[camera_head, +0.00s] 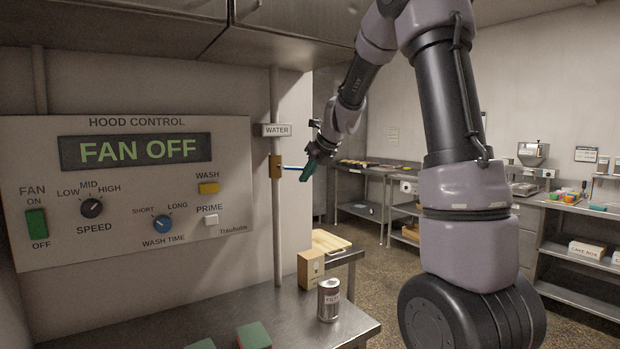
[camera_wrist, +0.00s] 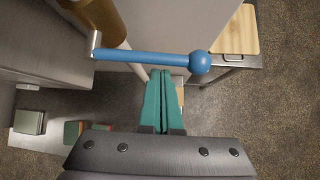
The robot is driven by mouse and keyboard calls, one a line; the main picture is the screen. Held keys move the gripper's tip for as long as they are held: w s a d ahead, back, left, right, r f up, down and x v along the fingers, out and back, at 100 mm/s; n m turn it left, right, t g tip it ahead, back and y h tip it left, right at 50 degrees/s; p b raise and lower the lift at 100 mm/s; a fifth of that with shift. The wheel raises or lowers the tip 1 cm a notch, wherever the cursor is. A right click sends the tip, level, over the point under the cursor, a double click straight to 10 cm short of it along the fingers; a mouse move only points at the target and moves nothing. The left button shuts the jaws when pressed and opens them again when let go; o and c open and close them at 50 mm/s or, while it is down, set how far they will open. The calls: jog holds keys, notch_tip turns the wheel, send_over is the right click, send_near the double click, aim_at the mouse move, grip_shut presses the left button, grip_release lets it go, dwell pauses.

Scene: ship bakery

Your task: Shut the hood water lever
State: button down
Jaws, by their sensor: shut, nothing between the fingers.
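The water lever (camera_head: 292,168) is a blue handle on a brass valve (camera_head: 276,167) on the vertical pipe under the WATER sign (camera_head: 276,130). It sticks out sideways to the right, across the pipe. In the wrist view the blue lever (camera_wrist: 150,57) with its ball end lies across the upper middle. My gripper (camera_head: 308,172) is at the lever's outer end in the head view. In the wrist view its green fingers (camera_wrist: 165,75) are together and empty, with the tips close to the lever near its ball end. I cannot tell whether they touch.
The hood control panel (camera_head: 135,250) reads FAN OFF on the left wall. Below, a steel table (camera_head: 225,312) holds a can (camera_head: 328,299), a small box (camera_head: 310,269) and green-and-red sponges (camera_head: 253,336). A cutting board (camera_head: 327,241) lies behind. Floor is clear to the right.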

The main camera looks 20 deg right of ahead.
jog(key=shift+w+r, duration=0.2)
jog(key=shift+r, duration=0.5)
